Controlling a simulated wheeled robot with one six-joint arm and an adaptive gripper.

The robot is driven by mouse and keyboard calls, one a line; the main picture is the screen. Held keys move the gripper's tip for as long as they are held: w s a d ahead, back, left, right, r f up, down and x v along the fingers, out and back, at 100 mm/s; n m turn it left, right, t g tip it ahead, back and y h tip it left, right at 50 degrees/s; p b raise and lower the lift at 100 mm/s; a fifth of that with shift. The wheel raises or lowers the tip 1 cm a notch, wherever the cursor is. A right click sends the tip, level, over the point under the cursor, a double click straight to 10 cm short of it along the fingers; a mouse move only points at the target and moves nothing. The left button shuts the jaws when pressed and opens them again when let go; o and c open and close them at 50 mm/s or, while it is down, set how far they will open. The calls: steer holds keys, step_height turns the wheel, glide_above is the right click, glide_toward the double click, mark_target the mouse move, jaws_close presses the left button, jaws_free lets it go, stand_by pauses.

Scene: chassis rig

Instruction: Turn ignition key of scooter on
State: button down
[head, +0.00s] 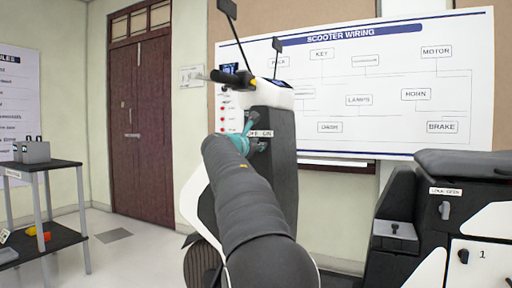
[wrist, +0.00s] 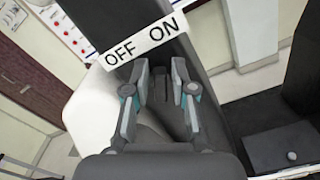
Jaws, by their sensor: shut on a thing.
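The white and dark grey scooter (head: 283,170) stands ahead in the head view. Its OFF/ON label (head: 261,133) is on the dark front panel, and it also shows large in the wrist view (wrist: 145,40). My gripper (head: 247,132) reaches the panel just below the label. In the wrist view my gripper (wrist: 161,78) has its two fingers on either side of a small dark ignition key (wrist: 163,88) and is shut on it. The key is mostly hidden by the fingers and shadow, so its exact angle cannot be told. In the head view my arm covers part of the panel.
A handlebar (head: 235,79) with mirrors rises above the panel. The scooter's seat section (head: 465,165) with latches is at the right. A wiring board (head: 400,80) hangs behind. A shelf cart (head: 45,165) stands at the left, with open floor between it and the scooter.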

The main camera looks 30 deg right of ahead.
steer(key=m, duration=0.2)
steer(key=m+b, duration=0.1)
steer(key=m, duration=0.1)
steer(key=m+b, duration=0.1)
steer(key=m, duration=0.1)
steer(key=shift+s+d+f+m, duration=0.2)
steer(key=shift+s+f+m, duration=0.05)
steer(key=shift+f+m, duration=0.1)
steer(key=shift+b, duration=0.3)
steer(key=c, duration=1.2)
jaws_free()
steer(key=shift+o, duration=0.2)
steer(key=shift+a, duration=0.15)
steer(key=v, duration=1.1)
steer(key=shift+s+a, duration=0.3)
steer(key=shift+m, duration=0.35)
